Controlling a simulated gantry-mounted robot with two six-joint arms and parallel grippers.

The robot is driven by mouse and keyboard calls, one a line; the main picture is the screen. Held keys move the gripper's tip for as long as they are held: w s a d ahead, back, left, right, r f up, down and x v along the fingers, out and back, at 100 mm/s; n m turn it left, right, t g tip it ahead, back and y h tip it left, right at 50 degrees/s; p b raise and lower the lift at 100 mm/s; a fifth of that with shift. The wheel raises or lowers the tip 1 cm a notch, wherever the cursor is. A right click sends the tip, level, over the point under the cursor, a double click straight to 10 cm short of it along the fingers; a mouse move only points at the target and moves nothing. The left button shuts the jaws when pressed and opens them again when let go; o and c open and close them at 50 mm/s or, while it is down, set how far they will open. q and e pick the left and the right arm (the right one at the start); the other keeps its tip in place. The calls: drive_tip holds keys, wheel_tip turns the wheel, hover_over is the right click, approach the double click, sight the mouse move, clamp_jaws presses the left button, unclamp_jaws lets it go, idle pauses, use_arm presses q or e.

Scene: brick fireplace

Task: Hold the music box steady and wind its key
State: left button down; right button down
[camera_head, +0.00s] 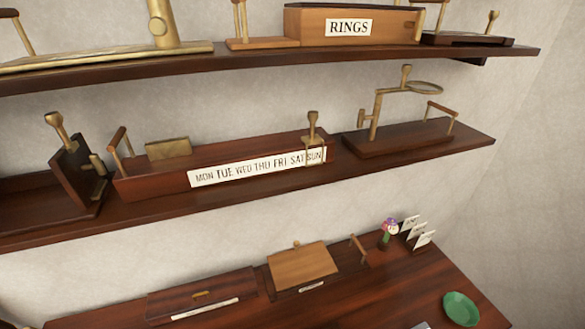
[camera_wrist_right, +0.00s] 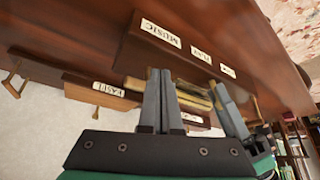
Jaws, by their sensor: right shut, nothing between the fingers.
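A dark wooden box (camera_wrist_right: 150,52) with a label reading "MUSIC" shows in the right wrist view, upper middle, seen tilted. My right gripper (camera_wrist_right: 165,73) is shut and empty, its grey fingertips just below the box in the picture; I cannot tell whether they touch anything. A second set of grey fingers, apparently my left gripper (camera_wrist_right: 220,90), stands to its right; its opening is unclear. A brass-coloured piece (camera_wrist_right: 192,97) is partly hidden behind the fingers. I cannot make out a winding key. Neither gripper nor the "MUSIC" label shows in the head view.
In the head view, a "RINGS" box (camera_head: 345,27) and a weekday-labelled box (camera_head: 225,165) sit on wall shelves. Below, a tan-lidded box (camera_head: 302,264), a flower figure (camera_head: 389,230) and a green dish (camera_head: 461,309) stand on a dark wooden surface (camera_head: 400,285).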

wheel_tip(320, 180, up, 6)
idle(0.5)
use_arm(q)
drive_tip(key=c, duration=0.6)
unclamp_jaws()
